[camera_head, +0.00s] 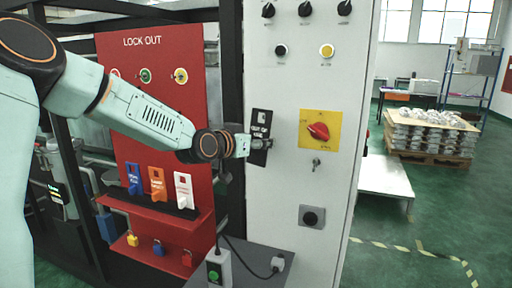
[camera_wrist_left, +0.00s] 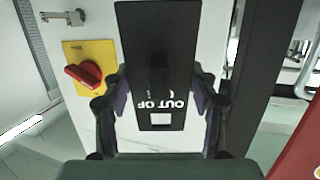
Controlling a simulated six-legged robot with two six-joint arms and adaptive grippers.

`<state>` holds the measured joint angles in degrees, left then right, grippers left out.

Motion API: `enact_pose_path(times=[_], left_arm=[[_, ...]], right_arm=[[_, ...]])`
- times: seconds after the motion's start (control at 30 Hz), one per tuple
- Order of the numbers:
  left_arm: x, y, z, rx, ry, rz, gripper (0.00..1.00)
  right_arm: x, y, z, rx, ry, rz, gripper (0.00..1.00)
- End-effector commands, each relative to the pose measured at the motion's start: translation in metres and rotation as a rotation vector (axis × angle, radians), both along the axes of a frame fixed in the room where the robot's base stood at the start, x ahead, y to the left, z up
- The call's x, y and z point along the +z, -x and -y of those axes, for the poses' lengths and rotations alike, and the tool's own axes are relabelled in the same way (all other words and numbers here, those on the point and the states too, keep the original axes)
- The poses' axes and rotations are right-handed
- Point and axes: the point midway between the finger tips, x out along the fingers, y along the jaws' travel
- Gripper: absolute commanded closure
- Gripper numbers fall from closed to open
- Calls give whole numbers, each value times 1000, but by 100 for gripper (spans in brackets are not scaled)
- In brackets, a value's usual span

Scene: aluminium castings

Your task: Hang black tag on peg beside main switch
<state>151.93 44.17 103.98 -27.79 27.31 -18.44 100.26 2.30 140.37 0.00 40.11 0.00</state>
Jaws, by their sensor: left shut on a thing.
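The black tag (camera_head: 260,124) is upright in front of the white cabinet panel, left of the main switch, a red knob on a yellow plate (camera_head: 333,118). My left gripper (camera_head: 262,146) is shut on the tag near its lower part. The left wrist view shows the tag (camera_wrist_left: 158,45) between both fingers (camera_wrist_left: 158,108), its white print upside down. The main switch (camera_wrist_left: 85,73) shows to the left there. I cannot make out a peg behind the tag, nor whether the tag touches one. My right gripper is not in view.
A small metal fitting (camera_head: 316,162) projects from the panel below the switch. A red lockout board (camera_head: 180,115) stands left, with blue, orange and white tags (camera_head: 182,188) and padlocks on its shelves. A grey ledge (camera_head: 250,262) with a cable is below.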

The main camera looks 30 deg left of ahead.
Motion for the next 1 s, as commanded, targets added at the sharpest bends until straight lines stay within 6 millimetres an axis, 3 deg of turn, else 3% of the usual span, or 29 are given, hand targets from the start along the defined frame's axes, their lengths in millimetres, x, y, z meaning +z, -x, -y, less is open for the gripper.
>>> enact_pose_path(times=[0.6,1.0], left_arm=[[-9,-29,-6,0,-2,-1,73],[-12,-34,-8,0,0,0,73]], right_arm=[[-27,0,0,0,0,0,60],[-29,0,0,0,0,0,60]])
